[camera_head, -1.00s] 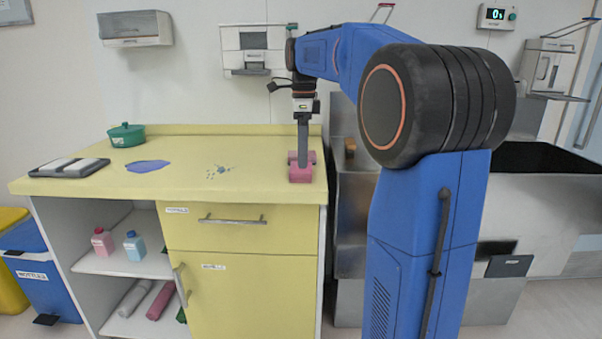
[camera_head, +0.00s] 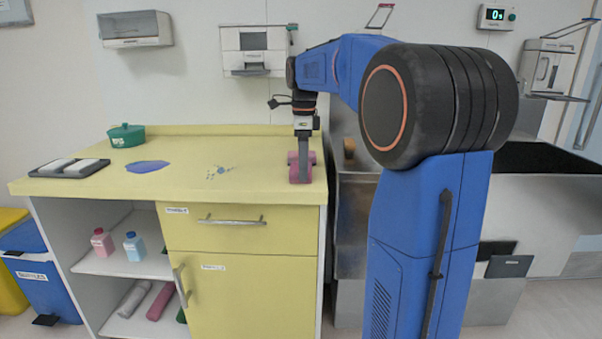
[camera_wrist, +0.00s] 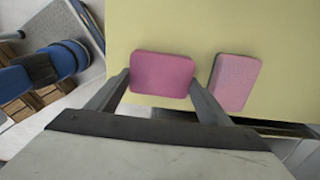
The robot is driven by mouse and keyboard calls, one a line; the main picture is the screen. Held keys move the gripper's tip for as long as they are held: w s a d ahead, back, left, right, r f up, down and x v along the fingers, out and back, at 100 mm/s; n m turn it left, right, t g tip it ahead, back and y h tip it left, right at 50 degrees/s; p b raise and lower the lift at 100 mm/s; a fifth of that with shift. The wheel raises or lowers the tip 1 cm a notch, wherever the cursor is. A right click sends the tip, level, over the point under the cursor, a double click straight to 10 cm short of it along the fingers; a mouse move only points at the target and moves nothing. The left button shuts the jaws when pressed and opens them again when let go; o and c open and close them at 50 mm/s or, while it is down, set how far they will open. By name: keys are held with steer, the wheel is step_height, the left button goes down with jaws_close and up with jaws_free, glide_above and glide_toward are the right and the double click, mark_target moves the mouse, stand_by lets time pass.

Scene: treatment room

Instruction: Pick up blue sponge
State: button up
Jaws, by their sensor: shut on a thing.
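My gripper (camera_head: 302,165) is low at the right end of the yellow counter. In the wrist view its two fingers (camera_wrist: 160,84) are closed on the sides of a pink sponge (camera_wrist: 161,74), a rounded block. A second pink sponge (camera_wrist: 234,82) lies just right of the right finger, apart from the held one. In the head view the fingers partly cover the pink sponges (camera_head: 312,157). Whether the held sponge touches the counter, I cannot tell. I see no sponge that is clearly blue; a flat blue patch (camera_head: 148,167) lies on the counter's left half.
The yellow counter (camera_head: 235,182) also bears a green pot (camera_head: 127,135), a dark tray (camera_head: 45,172) with pale blocks, and small bluish specks (camera_head: 219,171). Bottles (camera_head: 134,245) stand on the shelf below. A metal unit adjoins the counter's right edge. The counter's front middle is clear.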

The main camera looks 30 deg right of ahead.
steer(key=shift+r, duration=0.1)
step_height(320, 180, up, 10)
stand_by(0.5)
